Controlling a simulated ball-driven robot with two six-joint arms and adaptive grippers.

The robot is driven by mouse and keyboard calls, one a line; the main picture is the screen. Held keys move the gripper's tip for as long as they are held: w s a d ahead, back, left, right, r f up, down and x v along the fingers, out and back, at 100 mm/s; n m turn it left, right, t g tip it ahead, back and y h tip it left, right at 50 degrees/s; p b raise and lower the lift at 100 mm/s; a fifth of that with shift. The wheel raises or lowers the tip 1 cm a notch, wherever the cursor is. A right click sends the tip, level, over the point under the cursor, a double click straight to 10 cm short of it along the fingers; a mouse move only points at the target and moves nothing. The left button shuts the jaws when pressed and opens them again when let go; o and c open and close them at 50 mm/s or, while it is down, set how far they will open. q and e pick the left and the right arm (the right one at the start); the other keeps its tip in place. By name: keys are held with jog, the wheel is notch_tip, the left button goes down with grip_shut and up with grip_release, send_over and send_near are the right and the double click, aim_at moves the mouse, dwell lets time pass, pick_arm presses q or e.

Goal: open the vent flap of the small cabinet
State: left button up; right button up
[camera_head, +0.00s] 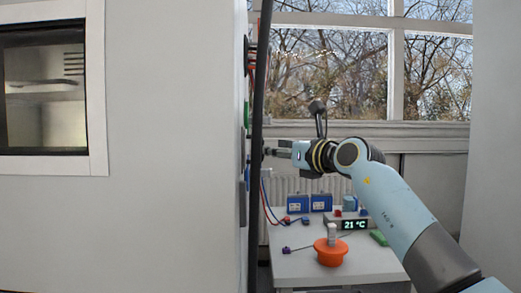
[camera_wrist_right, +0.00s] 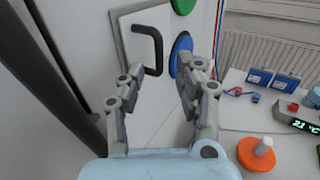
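The vent flap (camera_wrist_right: 127,30) is a pale panel with a dark bar handle (camera_wrist_right: 157,50), in the upper middle of the right wrist view. It looks flush or nearly so with the cabinet face; I cannot tell whether it is ajar. My right gripper (camera_wrist_right: 167,72) is open and empty, its two fingers apart and pointing toward the handle, with a gap to it. In the head view my right gripper (camera_head: 274,151) reaches left to the cabinet's side (camera_head: 243,130), where the flap cannot be made out. My left gripper is not in view.
A blue disc (camera_wrist_right: 181,54) and a green disc (camera_wrist_right: 184,4) are beside the flap. A dark vertical post (camera_head: 260,120) stands before the cabinet side.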

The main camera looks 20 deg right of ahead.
aim_at(262, 160)
jog(key=x, duration=0.6)
jog(key=shift+w+a, duration=0.1)
jog(key=shift+w, duration=0.15)
jog(key=shift+c, duration=0.4)
grip_shut()
